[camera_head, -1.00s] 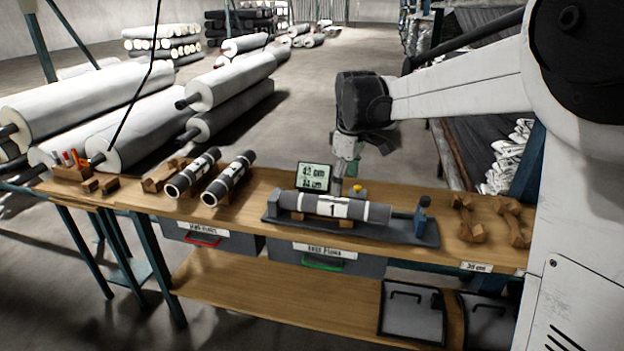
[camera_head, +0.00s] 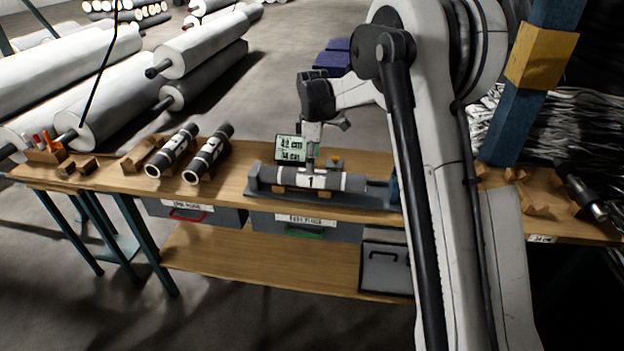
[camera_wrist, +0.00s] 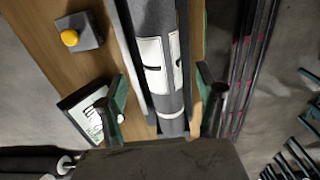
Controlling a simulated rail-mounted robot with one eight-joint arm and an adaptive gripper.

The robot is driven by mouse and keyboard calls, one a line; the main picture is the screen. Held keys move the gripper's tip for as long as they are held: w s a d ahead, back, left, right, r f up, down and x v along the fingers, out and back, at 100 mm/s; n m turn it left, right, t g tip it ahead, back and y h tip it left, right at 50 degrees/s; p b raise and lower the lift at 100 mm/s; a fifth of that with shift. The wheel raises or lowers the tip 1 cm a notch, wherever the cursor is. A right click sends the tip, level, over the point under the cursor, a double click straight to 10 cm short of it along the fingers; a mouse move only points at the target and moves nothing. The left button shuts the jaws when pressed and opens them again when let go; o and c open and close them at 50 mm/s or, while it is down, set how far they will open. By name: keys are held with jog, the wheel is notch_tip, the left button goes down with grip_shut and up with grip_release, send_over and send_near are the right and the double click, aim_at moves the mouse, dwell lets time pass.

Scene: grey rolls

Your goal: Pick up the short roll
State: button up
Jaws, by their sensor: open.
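A dark grey roll with white bands and a label "1" (camera_head: 318,180) lies on a measuring rig (camera_head: 375,194) on the workbench. My gripper (camera_head: 312,158) hangs over this roll, pointing down. In the wrist view its two fingers (camera_wrist: 163,104) are apart, one on each side of the roll (camera_wrist: 154,22), which runs between them. I cannot tell how far down the fingers reach along it. Two more banded grey rolls, one (camera_head: 172,151) left of the other (camera_head: 208,153), rest on wooden cradles at the bench's left.
A small display (camera_head: 289,149) stands behind the rig, near one finger in the wrist view (camera_wrist: 88,115). A yellow button box (camera_wrist: 79,34) is close by. At the right, a dark roll (camera_head: 580,192) lies near wooden cradles. Drawers (camera_head: 305,225) hang below the bench. Large white rolls fill the left floor.

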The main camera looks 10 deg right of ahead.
aim_at(312, 179)
jog(key=shift+a+f, duration=0.15)
jog(key=shift+f, duration=3.6)
jog(key=shift+c, duration=0.4)
jog(key=shift+r, duration=0.15)
jog(key=c, duration=1.5)
